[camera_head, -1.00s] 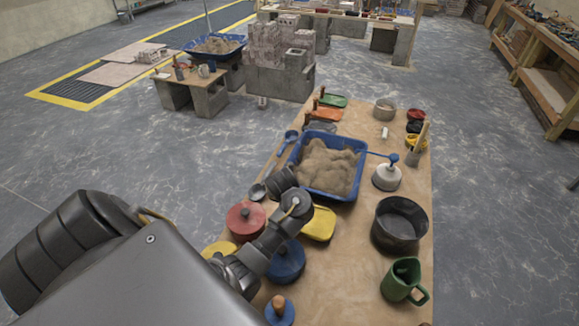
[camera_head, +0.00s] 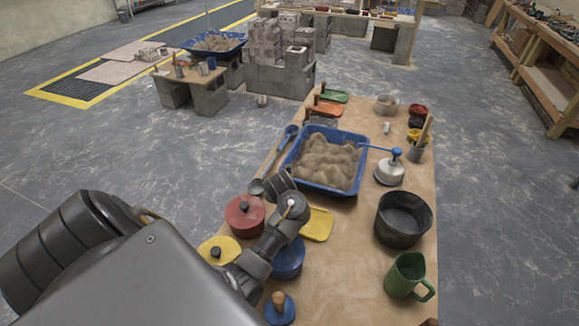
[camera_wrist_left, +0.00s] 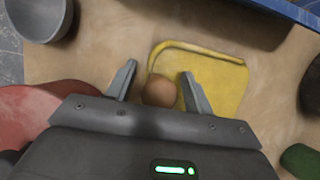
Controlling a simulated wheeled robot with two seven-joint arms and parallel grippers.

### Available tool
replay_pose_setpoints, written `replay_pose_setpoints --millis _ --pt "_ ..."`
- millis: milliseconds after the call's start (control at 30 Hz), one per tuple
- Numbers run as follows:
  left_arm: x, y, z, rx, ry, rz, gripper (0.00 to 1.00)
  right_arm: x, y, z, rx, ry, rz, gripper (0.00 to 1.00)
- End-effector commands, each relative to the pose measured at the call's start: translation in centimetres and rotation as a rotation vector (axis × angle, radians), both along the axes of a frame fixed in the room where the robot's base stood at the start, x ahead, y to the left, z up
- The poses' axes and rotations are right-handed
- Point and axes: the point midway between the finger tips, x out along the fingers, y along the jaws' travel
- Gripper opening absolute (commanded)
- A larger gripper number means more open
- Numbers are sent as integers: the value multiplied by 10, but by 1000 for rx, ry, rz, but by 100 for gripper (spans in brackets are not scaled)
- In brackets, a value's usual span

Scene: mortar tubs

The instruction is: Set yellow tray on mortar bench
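The yellow tray (camera_head: 318,224) lies on the wooden table (camera_head: 345,285), just in front of the blue tub of mortar (camera_head: 325,187). My left arm partly covers it in the head view. In the left wrist view the yellow tray (camera_wrist_left: 218,85) shows a raised rim and a round wooden handle end (camera_wrist_left: 160,91). My left gripper (camera_wrist_left: 158,72) is open, with its fingers on either side of that handle end. A gap shows on the left finger's side; I cannot tell whether the right finger touches. My right gripper is not in view. Which surface is the mortar bench is unclear.
Near my left arm stand a red lidded pot (camera_head: 245,216), a yellow lid (camera_head: 219,250) and a blue pot (camera_head: 289,260). A black bucket (camera_head: 403,219) and green mug (camera_head: 408,276) stand at the right. A small bench (camera_head: 190,83) stands farther back.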

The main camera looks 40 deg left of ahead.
Motion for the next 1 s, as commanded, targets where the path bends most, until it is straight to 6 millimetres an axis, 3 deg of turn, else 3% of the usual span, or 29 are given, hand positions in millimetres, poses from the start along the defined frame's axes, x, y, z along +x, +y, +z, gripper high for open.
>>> replay_pose_setpoints --millis 267,767,1000 --pt "-2 0 11 1 -1 1 52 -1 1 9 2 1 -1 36" --pt "-36 -13 99 2 1 -1 52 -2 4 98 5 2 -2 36" --pt "-41 -14 109 6 -4 -2 52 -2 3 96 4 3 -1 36"
